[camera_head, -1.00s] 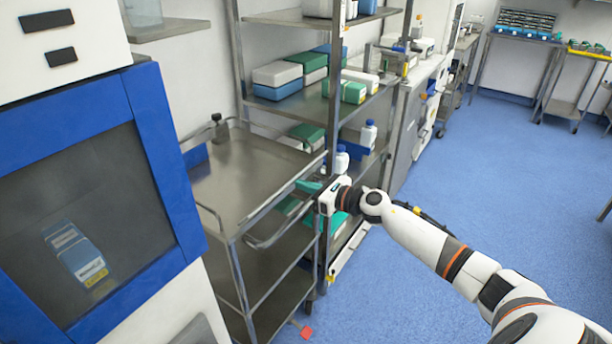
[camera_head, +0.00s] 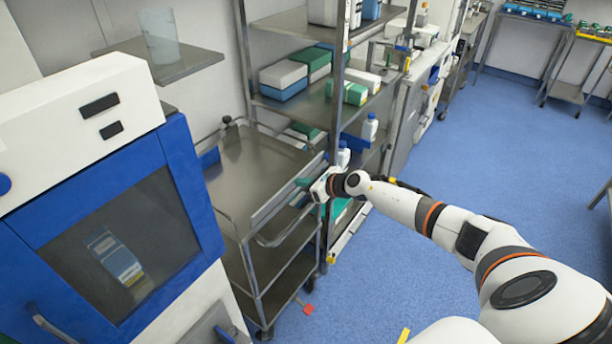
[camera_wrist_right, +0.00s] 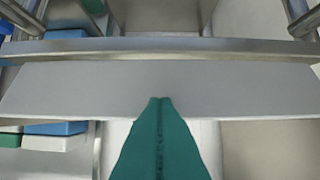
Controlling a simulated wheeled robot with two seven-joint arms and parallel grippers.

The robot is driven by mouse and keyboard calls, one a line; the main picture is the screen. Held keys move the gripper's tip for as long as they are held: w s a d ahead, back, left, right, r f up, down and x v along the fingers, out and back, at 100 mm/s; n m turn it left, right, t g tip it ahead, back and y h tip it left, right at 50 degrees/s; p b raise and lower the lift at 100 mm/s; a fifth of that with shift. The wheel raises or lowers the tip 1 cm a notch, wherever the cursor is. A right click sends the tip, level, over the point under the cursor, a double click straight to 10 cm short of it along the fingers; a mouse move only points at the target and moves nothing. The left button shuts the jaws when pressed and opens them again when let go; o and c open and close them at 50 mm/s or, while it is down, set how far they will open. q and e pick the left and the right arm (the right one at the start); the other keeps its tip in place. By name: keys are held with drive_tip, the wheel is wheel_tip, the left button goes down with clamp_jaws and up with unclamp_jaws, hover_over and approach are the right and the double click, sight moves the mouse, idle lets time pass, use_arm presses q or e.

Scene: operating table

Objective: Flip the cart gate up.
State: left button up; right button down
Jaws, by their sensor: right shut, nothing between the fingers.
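The steel cart (camera_head: 240,170) stands left of centre in the head view, with a flat top and open lower shelves. Its gate (camera_head: 278,200) is a narrow grey panel along the right side of the top. The gate also spans the wrist view as a wide grey panel (camera_wrist_right: 220,88). My right gripper (camera_head: 304,183) is at the outer far part of the gate. Its teal fingers (camera_wrist_right: 158,102) are shut together and empty, with the tips at the panel's lower edge in the wrist view. I cannot tell whether they touch it. My left gripper is not in view.
A steel rack (camera_head: 295,105) with boxes and bottles stands behind the cart. A blue-framed cabinet (camera_head: 190,180) is close on the cart's left. Blue floor (camera_head: 470,150) is open to the right. A small red piece (camera_head: 308,309) lies by the cart's wheels.

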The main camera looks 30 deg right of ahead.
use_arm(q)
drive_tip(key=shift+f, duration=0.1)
use_arm(e)
drive_tip(key=shift+w+a+r, duration=0.2)
drive_tip(key=shift+w, duration=0.25)
drive_tip(key=shift+w+a+r, duration=0.15)
drive_tip(key=shift+w+a, duration=0.05)
drive_tip(key=shift+w, duration=0.25)
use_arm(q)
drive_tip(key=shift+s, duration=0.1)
use_arm(e)
drive_tip(key=shift+w+r, duration=0.1)
drive_tip(key=shift+r, duration=0.05)
